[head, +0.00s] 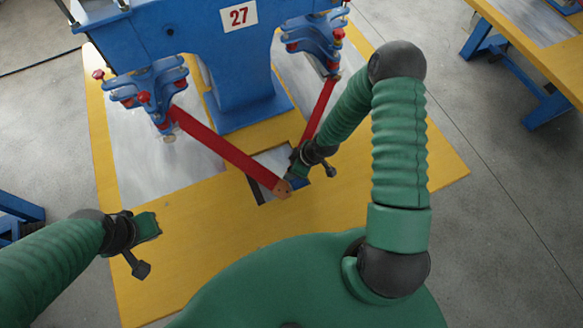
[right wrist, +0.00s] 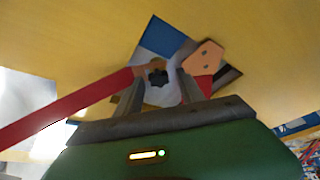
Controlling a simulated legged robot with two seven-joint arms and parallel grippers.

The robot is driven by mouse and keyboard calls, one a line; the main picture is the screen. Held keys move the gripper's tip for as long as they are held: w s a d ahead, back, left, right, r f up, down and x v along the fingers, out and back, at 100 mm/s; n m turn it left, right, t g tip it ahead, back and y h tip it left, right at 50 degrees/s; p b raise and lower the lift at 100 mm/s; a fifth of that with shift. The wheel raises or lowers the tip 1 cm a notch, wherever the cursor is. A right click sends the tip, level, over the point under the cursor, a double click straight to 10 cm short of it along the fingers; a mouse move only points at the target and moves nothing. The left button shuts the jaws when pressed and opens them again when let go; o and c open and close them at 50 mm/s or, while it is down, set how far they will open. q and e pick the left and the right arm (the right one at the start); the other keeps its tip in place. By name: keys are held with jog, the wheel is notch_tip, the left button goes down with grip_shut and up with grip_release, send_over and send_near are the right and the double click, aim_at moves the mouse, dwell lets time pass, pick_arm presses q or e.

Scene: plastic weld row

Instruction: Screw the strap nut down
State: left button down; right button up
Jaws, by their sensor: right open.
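Two red straps run down from the blue machine, a longer left one (head: 228,147) and a shorter right one (head: 319,111). They come close together near my right gripper (head: 293,172). In the right wrist view, one red strap (right wrist: 70,107) comes in from the left, and an orange end piece with two holes (right wrist: 205,57) sits at the right. A dark lobed knob, seemingly the strap nut (right wrist: 157,77), shows between the open fingers of my right gripper (right wrist: 160,92); contact cannot be told. My left gripper (head: 150,228) hangs over the yellow board; its jaw opening is unclear.
The blue machine (head: 245,75) with number plate 27 stands on the yellow board (head: 215,235). Blue clamp brackets with red knobs flank it at left (head: 150,92) and right (head: 312,38). Another yellow-topped table (head: 545,70) is at the upper right.

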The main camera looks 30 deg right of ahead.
jog(key=n, duration=0.1)
jog(key=n+g+p, duration=0.1)
jog(key=n, duration=0.1)
jog(key=n+y+p, duration=0.1)
jog(key=shift+w+d+r, duration=0.15)
jog(key=shift+w+r, duration=0.05)
jog(key=shift+r, duration=0.05)
jog(key=n, duration=0.1)
jog(key=n+g, duration=0.1)
jog(key=shift+w+f+n+y, duration=0.1)
jog(key=shift+f+n+y, duration=0.15)
jog(key=shift+n+y, duration=0.05)
jog(key=n+b, duration=0.1)
jog(key=n, duration=0.1)
jog(key=n+g+b, duration=0.1)
jog(key=n, duration=0.1)
jog(key=shift+d+f+g, duration=0.15)
jog(key=shift+f+g, duration=0.15)
jog(key=shift+n+g+b, duration=0.3)
jog(key=shift+n+b, duration=0.1)
jog(key=shift+n, duration=0.4)
jog(key=shift+r+n, duration=0.2)
jog(key=shift+n, duration=0.1)
jog(key=shift+r, duration=0.1)
